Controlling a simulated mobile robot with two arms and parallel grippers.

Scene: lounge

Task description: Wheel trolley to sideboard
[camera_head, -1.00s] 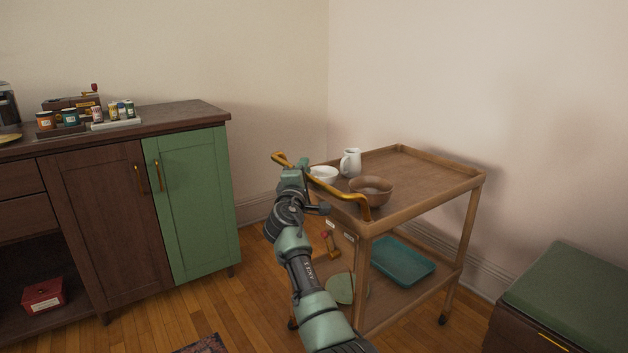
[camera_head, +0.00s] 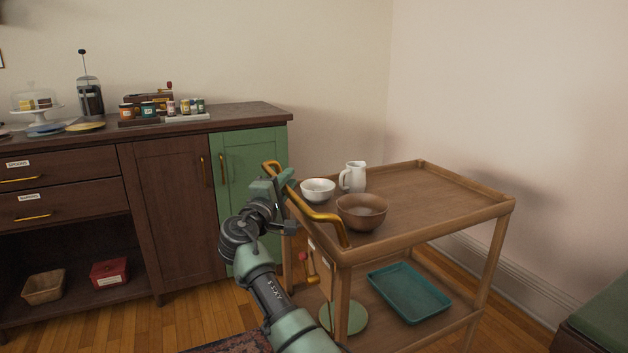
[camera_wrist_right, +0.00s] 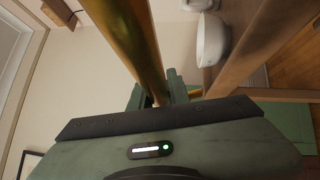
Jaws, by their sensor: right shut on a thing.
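The wooden trolley (camera_head: 440,205) stands right of centre in the head view, with a brass push handle (camera_head: 322,216) along its near left end. My right gripper (camera_head: 272,184) is shut on this handle near its far end; the wrist view shows the brass bar (camera_wrist_right: 138,45) between the fingers. On the top shelf are a white bowl (camera_head: 318,190), a white jug (camera_head: 355,177) and a brown bowl (camera_head: 361,211). The lower shelf holds a teal tray (camera_head: 409,292) and a green round item (camera_head: 344,318). The dark wood sideboard (camera_head: 170,215) with a green door (camera_head: 252,190) stands at left. My left gripper is out of view.
The sideboard top carries several jars (camera_head: 148,110), a French press (camera_head: 90,98) and a cake stand (camera_head: 36,102). A rug edge (camera_head: 232,343) lies at the bottom. A green-topped seat (camera_head: 605,320) is at lower right. Walls close off the back and right.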

